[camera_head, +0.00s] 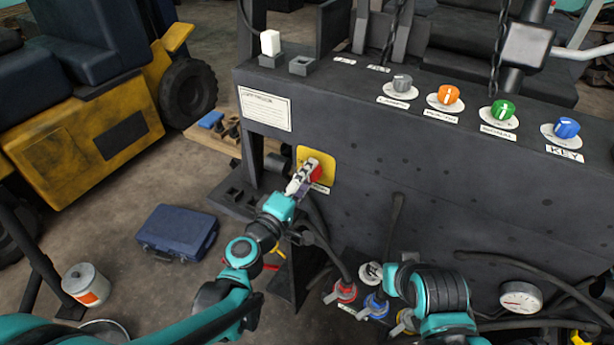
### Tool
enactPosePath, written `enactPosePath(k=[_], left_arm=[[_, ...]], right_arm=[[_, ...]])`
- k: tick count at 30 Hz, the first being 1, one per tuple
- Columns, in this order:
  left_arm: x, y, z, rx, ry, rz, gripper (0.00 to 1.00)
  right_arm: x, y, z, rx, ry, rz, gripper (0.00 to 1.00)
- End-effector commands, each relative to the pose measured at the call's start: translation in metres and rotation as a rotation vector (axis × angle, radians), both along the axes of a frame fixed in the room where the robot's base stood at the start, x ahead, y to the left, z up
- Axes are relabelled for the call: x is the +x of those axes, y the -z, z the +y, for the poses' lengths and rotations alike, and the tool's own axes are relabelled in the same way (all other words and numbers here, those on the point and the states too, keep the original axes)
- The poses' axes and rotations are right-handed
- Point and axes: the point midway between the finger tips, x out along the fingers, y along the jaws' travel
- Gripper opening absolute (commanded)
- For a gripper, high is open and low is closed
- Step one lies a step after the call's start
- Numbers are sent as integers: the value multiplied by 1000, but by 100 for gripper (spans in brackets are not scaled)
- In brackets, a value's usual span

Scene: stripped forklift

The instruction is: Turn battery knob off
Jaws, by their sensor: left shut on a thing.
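The battery knob (316,173) is red and sits on a yellow plate (318,154) on the dark front panel, left of the middle of the view. My left gripper (305,175) is at the knob and shut on it. Its fingers cover much of the knob, so the knob's exact angle is hard to tell. My right arm is low at the right of centre, in front of the panel. Its gripper cannot be made out.
Grey, orange (446,96), green (503,110) and blue (566,128) knobs stand on the panel's top. Red and blue connectors (376,305) and a gauge (521,298) are low on the right. A blue case (178,232) lies on the floor, with a can (86,285) nearby.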

Motion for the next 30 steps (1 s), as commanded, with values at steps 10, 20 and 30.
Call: enactPosePath(k=[10,20,30], left_arm=[[0,0,0,-6,-1,3,15],[0,0,0,-5,0,3,65],[-22,0,13,-5,-4,2,65]], right_arm=[[0,0,0,0,0,0,40],[0,0,0,0,0,0,40],[0,0,0,0,0,0,40]])
